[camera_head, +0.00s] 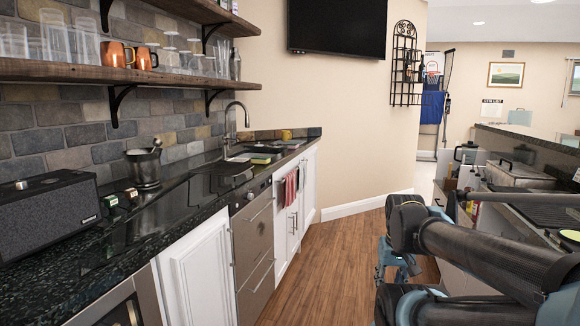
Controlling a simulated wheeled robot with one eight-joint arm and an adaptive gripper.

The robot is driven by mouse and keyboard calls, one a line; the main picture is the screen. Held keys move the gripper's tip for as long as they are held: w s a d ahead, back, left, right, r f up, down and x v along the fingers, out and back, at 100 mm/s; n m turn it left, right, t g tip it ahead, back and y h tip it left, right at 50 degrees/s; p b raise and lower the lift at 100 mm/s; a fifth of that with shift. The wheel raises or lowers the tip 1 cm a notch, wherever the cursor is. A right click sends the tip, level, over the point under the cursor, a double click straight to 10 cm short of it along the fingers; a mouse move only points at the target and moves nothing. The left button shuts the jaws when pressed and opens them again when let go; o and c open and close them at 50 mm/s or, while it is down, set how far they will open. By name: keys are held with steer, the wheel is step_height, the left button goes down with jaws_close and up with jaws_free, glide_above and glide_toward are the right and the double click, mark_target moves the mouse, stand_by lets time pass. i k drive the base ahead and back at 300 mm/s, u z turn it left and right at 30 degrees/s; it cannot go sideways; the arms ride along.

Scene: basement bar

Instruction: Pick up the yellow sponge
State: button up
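A small flat yellow-and-green item (261,158), which looks like the sponge, lies on the black counter by the sink's near edge. A second small yellow thing (286,134) stands farther back near the counter's far end; it looks more like a mug, but it is too small to be sure. My arm comes in from the lower right. What seems to be my gripper (397,262) hangs beyond the arm's dark joint, over the wood floor and well right of the counter. Its fingers are partly hidden, and I cannot see whether it is open.
The black counter (140,225) runs along the left, with a speaker (48,212), a metal mortar (146,168) and a tall faucet (230,122). Shelves with glasses hang above. Red towels (290,188) hang on the front.

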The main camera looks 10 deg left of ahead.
mark_target(256, 158)
steer(key=z, duration=0.25)
steer(key=k, duration=0.5)
steer(key=z, duration=0.15)
steer(key=i, duration=0.95)
steer(key=u, duration=0.55)
steer(key=i, duration=1.7)
steer(key=u, duration=0.25)
